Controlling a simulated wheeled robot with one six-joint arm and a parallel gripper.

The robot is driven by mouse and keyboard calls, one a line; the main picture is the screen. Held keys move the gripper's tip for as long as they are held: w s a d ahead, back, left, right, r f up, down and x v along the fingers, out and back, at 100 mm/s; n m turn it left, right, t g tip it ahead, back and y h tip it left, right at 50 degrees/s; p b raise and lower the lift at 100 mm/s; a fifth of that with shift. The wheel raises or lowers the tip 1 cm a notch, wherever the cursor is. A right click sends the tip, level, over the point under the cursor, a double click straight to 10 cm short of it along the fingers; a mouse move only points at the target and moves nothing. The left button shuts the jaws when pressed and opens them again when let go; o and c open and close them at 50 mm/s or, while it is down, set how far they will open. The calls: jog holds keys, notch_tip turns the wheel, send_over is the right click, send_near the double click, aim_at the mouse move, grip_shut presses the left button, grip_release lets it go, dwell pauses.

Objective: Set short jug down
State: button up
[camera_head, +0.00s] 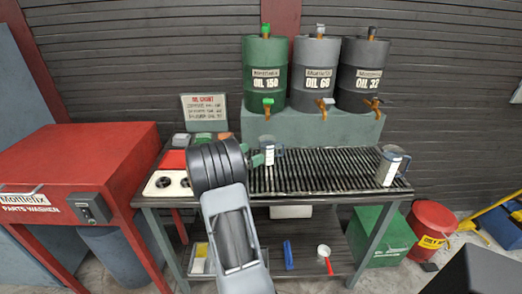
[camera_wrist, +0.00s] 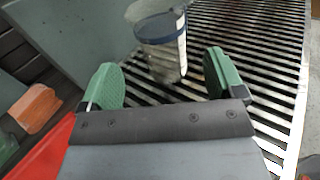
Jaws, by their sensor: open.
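A clear jug with a dark blue band and a white label (camera_head: 268,148) stands upright on the slatted grating (camera_head: 320,172), below the green drum; I take it for the short jug. My gripper (camera_head: 256,158) is beside it at the left. In the wrist view the jug (camera_wrist: 165,48) is just ahead of my gripper (camera_wrist: 164,80), between the lines of its two green fingers. The fingers are spread wide with nothing held between them. A second, similar jug (camera_head: 391,166) stands at the grating's right end.
Green, grey and dark oil drums (camera_head: 315,78) with taps stand on a ledge behind the grating. A sign (camera_head: 204,108) and several coloured blocks are at the bench's back left. A red parts washer (camera_head: 75,165) stands left. The grating between the jugs is clear.

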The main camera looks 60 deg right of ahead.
jog(key=shift+v, duration=1.95)
jog(key=shift+a, duration=0.15)
jog(key=a+m+y, duration=0.1)
jog(key=a, duration=0.1)
jog(key=s+a+m+y, duration=0.1)
jog(key=a+m, duration=0.1)
jog(key=a, duration=0.1)
jog(key=s+a+m+y, duration=0.1)
jog(key=a+y, duration=0.1)
jog(key=a, duration=0.1)
jog(key=shift+s+a+r+t, duration=0.15)
jog(key=shift+r+t, duration=0.1)
jog(key=shift+t, duration=0.15)
jog(key=s+a+m+t+y, duration=0.2)
jog(key=a+m+y, duration=0.1)
jog(key=a, duration=0.7)
jog(key=s+a+f+m+t+y, duration=0.1)
jog(key=s+a+m+t+y, duration=0.1)
jog(key=a, duration=0.8)
jog(key=s+a+f+m+t+y, duration=0.1)
jog(key=s+a+m+t+y, duration=0.1)
jog(key=a+m+y, duration=0.3)
jog(key=a+t+y, duration=0.1)
jog(key=a+y, duration=0.2)
jog(key=a, duration=0.2)
jog(key=shift+s+m+t, duration=0.25)
jog(key=shift+m+t, duration=0.05)
jog(key=shift+t, duration=0.1)
